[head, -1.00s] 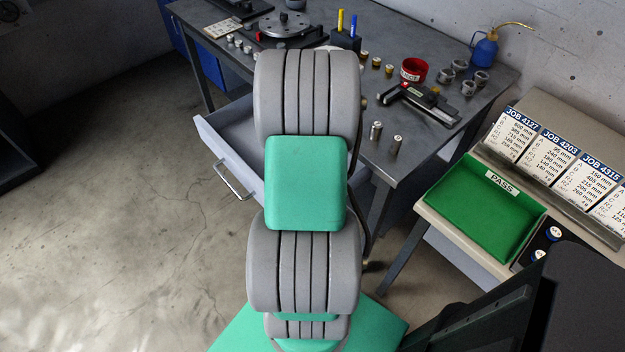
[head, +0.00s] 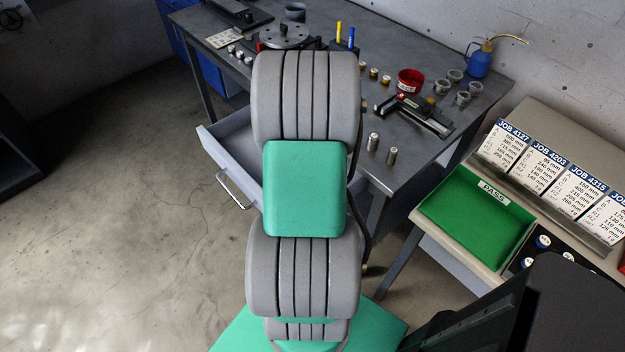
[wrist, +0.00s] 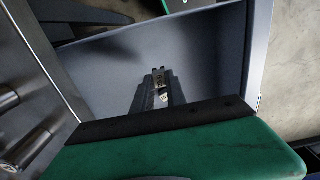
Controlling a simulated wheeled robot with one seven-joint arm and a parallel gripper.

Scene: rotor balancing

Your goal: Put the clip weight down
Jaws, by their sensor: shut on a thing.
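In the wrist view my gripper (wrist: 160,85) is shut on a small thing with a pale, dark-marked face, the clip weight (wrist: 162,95). Only a little of the weight shows between the fingers. Both are in front of the bare grey-blue inside of the open drawer (wrist: 215,50); I cannot tell how high above its floor. In the head view my arm hides the gripper and the weight. The drawer (head: 235,145) stands pulled out from the workbench (head: 440,60).
Metal cylinders (head: 373,141) stand near the bench's front edge and show at the left of the wrist view (wrist: 25,150). A red cup (head: 410,80), a black measuring tool (head: 415,112) and a rotor disc (head: 284,36) are on the bench. A green PASS tray (head: 475,215) is at right.

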